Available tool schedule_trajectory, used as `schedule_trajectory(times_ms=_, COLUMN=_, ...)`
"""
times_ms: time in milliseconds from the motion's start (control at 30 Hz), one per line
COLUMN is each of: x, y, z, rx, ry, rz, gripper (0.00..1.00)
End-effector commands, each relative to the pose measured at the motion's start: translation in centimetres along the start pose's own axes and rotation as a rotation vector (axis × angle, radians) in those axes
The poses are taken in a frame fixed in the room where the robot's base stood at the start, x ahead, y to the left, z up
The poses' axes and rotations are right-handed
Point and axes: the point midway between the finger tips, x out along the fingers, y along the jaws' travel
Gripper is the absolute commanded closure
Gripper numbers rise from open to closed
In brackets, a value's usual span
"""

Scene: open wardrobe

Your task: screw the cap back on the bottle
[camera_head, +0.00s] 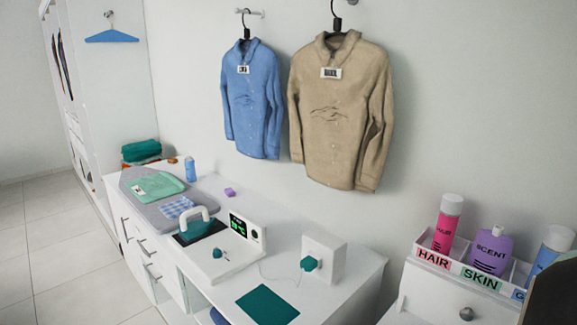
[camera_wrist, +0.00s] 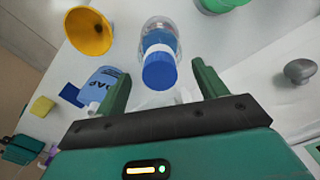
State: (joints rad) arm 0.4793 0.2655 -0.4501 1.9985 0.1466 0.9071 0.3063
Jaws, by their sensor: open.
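In the wrist view a clear bottle (camera_wrist: 157,27) shows at the top middle. A blue cap (camera_wrist: 159,72) is at its near end, in line with the neck. I cannot tell whether the cap is seated on the threads or only resting there. My gripper (camera_wrist: 161,70) has its two green fingers spread, one on each side of the cap, with visible gaps. It holds nothing. My gripper does not show in the head view, and I cannot make out this bottle there.
A green object (camera_wrist: 220,4) is at the top edge, a grey knob (camera_wrist: 299,71) right. The head view shows a bottle tray (camera_head: 470,272) and a white counter (camera_head: 345,285).

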Motion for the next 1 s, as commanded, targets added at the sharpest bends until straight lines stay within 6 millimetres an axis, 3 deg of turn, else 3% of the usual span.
schedule_trajectory(times_ms=1000, x=-7.1, y=0.0, z=0.0, rx=0.000, ry=0.000, rz=0.000, gripper=0.29)
